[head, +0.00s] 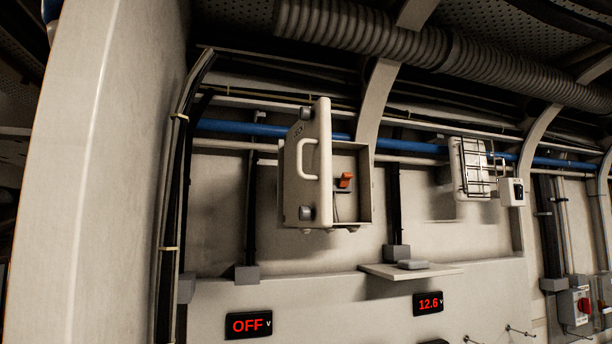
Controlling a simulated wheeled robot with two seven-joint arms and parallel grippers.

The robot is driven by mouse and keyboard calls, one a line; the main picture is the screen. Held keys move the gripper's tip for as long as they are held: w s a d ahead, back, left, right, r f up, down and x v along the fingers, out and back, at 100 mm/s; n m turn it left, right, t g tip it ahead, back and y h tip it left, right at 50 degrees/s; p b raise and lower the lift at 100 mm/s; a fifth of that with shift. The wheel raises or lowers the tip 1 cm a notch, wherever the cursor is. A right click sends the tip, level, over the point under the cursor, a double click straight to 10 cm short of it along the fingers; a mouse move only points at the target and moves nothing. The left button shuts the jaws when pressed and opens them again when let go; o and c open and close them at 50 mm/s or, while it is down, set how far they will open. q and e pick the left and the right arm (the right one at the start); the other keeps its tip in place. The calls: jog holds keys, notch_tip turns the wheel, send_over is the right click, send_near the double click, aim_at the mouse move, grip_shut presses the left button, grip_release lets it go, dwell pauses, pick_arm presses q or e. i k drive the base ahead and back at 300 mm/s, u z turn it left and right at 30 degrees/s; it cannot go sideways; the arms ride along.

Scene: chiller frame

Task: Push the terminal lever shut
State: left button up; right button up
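A small orange lever (345,180) shows inside an open wall box (364,208) in the middle of the head view. It looks raised at a tilt, with a thin dark cable below it. The box's door (326,150), with a white handle (308,160), stands swung open toward me on the box's left side. The door hides the left part of the box's inside. Neither of my grippers is in the picture.
A small shelf (380,271) with a grey block (412,265) juts out below the box. A white caged unit (468,168) hangs to the right. A large pale post (90,170) fills the left.

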aim_at(346, 180)
jog(key=k, duration=0.5)
jog(key=z, duration=0.75)
jog(key=i, duration=0.9)
jog(key=u, duration=1.9)
